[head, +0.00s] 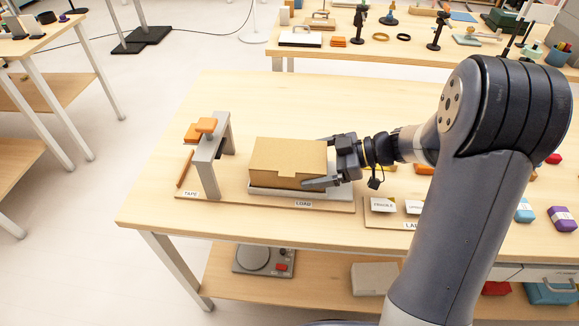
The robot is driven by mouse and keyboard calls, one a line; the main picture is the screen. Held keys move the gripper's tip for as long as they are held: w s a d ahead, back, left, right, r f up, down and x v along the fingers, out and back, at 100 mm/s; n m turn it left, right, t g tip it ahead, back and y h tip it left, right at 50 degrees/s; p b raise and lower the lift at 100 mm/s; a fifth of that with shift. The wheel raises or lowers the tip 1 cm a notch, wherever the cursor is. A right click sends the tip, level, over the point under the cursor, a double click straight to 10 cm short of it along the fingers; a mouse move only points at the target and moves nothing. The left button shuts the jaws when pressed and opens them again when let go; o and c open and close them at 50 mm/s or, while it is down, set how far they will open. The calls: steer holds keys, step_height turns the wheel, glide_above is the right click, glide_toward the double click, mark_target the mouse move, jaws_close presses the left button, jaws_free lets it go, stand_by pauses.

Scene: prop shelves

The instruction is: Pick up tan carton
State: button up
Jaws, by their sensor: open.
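The tan carton (288,160) is a closed box with a flap edge on its front. It rests upright on a grey platform (270,193) on a wooden board, by the label reading LOAD. My gripper (322,162) comes in from the right with its fingers level. The near finger lies along the front right of the carton, and the far finger shows at its back right edge. The jaws are open around the carton's right end. Whether the fingers touch the carton, I cannot tell.
A grey stand (209,155) with an orange block on top stands close left of the carton, by the TAPE label. Small cards (384,205) lie to the right, under my arm. The table's left back area is clear. Another table with props (400,45) stands behind.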

steer(key=c, duration=0.6)
steer(key=shift+r, duration=0.1)
steer(key=shift+c, duration=0.2)
